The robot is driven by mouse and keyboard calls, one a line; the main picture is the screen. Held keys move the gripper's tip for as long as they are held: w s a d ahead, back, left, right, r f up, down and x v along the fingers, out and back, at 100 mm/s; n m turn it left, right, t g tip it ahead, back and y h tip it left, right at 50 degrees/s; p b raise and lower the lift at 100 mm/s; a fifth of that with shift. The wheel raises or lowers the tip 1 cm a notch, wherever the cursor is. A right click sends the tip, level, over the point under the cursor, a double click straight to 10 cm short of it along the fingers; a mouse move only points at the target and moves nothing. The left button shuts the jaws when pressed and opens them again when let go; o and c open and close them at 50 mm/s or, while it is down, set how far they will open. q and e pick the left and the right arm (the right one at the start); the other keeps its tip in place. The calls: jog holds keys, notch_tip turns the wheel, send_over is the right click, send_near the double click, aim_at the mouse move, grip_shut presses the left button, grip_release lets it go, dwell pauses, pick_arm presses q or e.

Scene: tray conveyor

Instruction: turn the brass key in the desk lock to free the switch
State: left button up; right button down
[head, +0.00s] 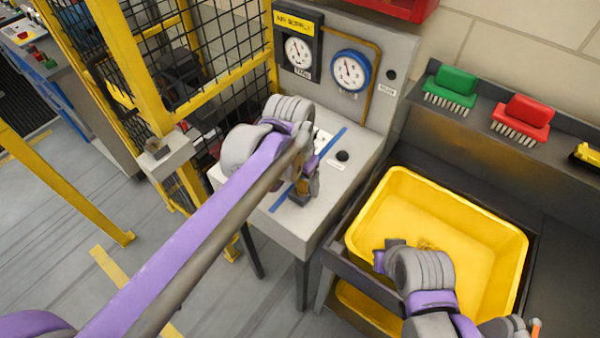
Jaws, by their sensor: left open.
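My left gripper (301,197) is over the grey desk (288,228), pointing down close to its top, beside a blue stripe. It is open. A small brass-coloured patch shows at the gripper, but I cannot tell whether it is the key. The lock and the key are not clearly visible; my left wrist and forearm cover part of the desk top. A black round knob or button (342,156) stands on the desk to the right of the gripper. My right gripper (380,258) is over the yellow bin; its jaws cannot be made out.
The yellow bin (512,262) sits in a dark counter to the right of the desk. A panel with two gauges (350,71) rises behind the desk. Green (455,82) and red (527,112) brushes lie on a shelf. A yellow mesh fence (232,75) stands left of the desk.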

pick_arm(q)
jog(key=shift+f, duration=0.15)
jog(key=shift+c, duration=0.3)
grip_shut()
jog(key=shift+m, duration=1.5)
jog(key=shift+m, duration=0.5)
jog(key=shift+m+g+h, duration=0.3)
jog(key=shift+m, duration=0.7)
